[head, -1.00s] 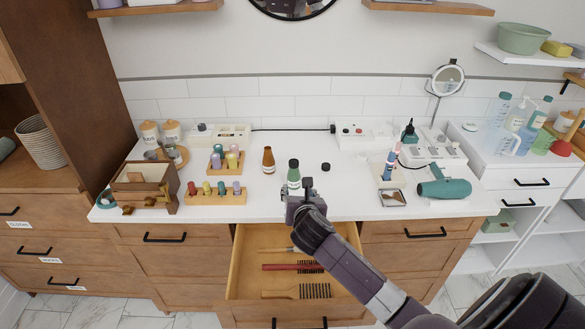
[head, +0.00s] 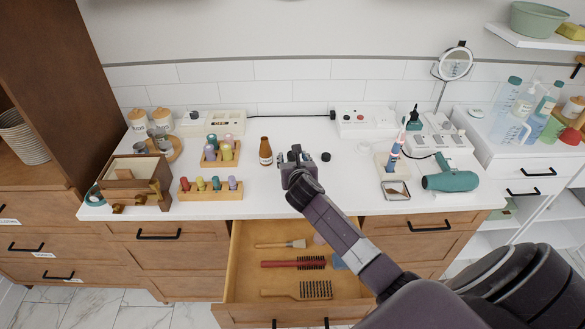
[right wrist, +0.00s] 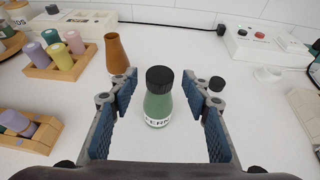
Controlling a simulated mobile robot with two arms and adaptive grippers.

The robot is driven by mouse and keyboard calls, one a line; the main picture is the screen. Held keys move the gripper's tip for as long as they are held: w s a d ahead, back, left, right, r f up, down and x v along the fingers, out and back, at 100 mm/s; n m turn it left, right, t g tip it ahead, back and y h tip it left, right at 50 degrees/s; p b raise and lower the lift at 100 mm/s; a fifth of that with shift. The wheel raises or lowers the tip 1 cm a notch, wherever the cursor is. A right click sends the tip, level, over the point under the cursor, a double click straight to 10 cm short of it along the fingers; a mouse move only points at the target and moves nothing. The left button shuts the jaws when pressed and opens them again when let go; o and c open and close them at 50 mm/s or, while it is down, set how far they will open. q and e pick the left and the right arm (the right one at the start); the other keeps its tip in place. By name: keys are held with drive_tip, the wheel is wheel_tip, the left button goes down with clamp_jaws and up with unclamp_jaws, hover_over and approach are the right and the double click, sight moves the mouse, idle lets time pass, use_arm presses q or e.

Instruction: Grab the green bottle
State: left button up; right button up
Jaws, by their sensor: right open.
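The green bottle (right wrist: 157,108) stands upright on the white countertop in the right wrist view, with a black cap and a white label. My right gripper (right wrist: 159,85) is open, with one blue-padded finger on each side of the bottle. Gaps of white counter show between the bottle and both fingers. In the head view my right gripper (head: 293,158) covers most of the bottle. My left gripper is in neither view.
An amber bottle (head: 265,151) stands just left of the gripper, and a small black cap (head: 326,157) lies to its right. Wooden racks with colored pegs (head: 210,190) stand further left. Below, an open drawer (head: 237,270) holds brushes.

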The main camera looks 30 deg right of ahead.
drive_tip(key=shift+x, duration=0.85)
drive_tip(key=c, duration=0.9)
clamp_jaws()
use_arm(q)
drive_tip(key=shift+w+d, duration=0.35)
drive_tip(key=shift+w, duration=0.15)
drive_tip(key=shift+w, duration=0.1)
use_arm(e)
drive_tip(key=shift+r, duration=0.1)
